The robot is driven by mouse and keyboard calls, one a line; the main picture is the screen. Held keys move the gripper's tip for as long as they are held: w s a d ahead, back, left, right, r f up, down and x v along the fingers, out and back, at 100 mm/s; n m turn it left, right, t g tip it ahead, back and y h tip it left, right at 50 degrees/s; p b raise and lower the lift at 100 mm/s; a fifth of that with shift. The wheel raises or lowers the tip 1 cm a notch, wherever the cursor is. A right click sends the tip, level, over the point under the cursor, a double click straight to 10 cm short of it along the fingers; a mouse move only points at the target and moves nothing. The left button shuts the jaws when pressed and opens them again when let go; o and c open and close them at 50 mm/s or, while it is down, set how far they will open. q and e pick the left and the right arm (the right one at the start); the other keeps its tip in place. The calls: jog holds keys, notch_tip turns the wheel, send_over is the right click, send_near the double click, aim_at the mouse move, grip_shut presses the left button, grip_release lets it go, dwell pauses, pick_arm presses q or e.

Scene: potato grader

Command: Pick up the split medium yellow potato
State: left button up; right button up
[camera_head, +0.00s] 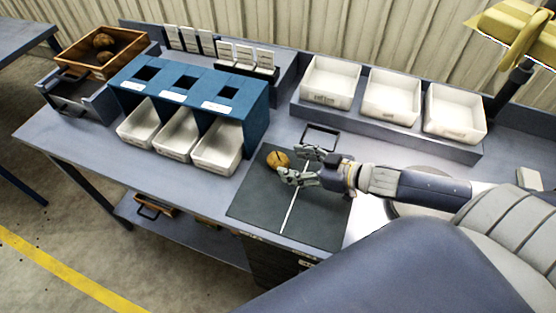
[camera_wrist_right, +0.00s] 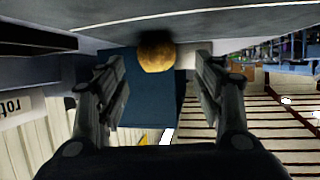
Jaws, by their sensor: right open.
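A yellow-brown potato (camera_head: 278,159) with a dark line on its top lies on the dark mat (camera_head: 250,205) on the bench. My right gripper (camera_head: 283,163) comes in from the right at the potato, its two fingers apart. In the right wrist view the potato (camera_wrist_right: 156,50) shows between and beyond the open fingers (camera_wrist_right: 160,75), with a gap on each side. It does not look gripped. Its split is not clear in the wrist view. My left gripper is not in view.
A blue stand (camera_head: 250,98) with three holes has white bins (camera_head: 218,150) under it, left of the mat. Three white trays (camera_head: 390,97) stand on a raised shelf behind. A wooden crate (camera_head: 78,51) holds potatoes at the far left. A small black frame (camera_head: 320,131) lies behind my gripper.

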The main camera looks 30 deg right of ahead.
aim_at(284, 160)
jog(key=shift+w+a+f+p, duration=0.15)
jog(key=shift+w+a+p, duration=0.05)
jog(key=shift+w, duration=0.35)
jog(key=shift+w+a+f+p, duration=0.1)
jog(key=shift+w+a+p, duration=0.1)
jog(key=shift+w, duration=0.35)
jog(key=shift+x, duration=1.25)
jog(key=shift+f, duration=0.1)
jog(key=c, duration=1.1)
